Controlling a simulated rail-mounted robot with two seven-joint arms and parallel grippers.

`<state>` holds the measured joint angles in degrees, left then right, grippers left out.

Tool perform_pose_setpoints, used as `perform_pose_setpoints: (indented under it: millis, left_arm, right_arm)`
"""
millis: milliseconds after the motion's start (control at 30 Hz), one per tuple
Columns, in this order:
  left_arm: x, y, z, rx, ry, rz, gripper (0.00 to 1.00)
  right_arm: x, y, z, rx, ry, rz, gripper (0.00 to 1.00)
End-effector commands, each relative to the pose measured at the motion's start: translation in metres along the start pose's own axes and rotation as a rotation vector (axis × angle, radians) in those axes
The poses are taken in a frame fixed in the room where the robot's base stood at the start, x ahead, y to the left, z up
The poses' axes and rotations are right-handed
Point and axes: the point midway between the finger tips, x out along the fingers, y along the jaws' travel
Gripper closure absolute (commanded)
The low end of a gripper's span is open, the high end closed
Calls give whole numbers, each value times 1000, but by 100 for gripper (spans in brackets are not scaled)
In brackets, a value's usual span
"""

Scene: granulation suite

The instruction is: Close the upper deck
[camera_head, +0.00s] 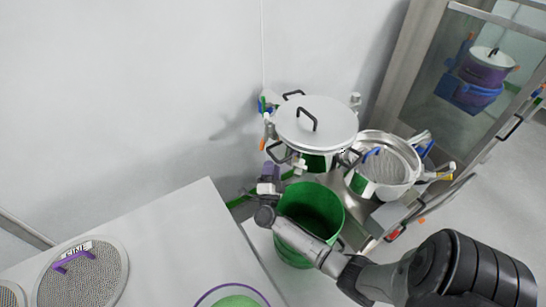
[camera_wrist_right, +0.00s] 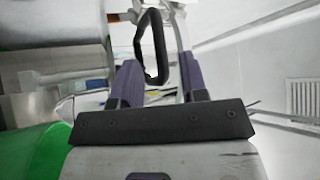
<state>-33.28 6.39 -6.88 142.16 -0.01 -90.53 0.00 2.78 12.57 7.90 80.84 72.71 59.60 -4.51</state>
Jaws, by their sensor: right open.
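The upper deck (camera_head: 316,160) is a round unit with a pale grey lid (camera_head: 330,118) and black loop handles. It stands off to the left of an open round metal pan with a mesh (camera_head: 393,152), not over it. My right gripper (camera_head: 271,170) is just below the deck's left front side, close to a black side handle (camera_head: 277,152). In the right wrist view a black loop handle (camera_wrist_right: 152,45) shows between the two purple fingers (camera_wrist_right: 158,70). The fingers are apart; whether the handle is fully inside them is unclear. My left gripper is out of view.
A green bucket (camera_head: 310,215) stands below the deck, under my right forearm. A white table (camera_head: 200,225) with a mesh disc labelled FINE (camera_head: 85,275) is at lower left. A wall is behind, and a glass-fronted cabinet (camera_head: 480,75) stands at the right.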

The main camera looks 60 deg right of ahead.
Motion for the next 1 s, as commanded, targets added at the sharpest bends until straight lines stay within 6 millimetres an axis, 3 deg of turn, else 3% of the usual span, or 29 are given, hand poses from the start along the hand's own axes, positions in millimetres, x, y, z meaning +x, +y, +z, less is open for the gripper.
perform_pose_setpoints:
  millis: [100,300,800,1000]
  left_arm:
    - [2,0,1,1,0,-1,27]
    - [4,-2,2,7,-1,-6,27]
    - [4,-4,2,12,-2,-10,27]
    - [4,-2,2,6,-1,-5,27]
  right_arm:
    - [19,0,0,1,1,-2,60]
    - [39,0,0,0,0,-1,60]
    - [48,0,0,0,-1,0,60]
    - [48,0,0,0,0,0,79]
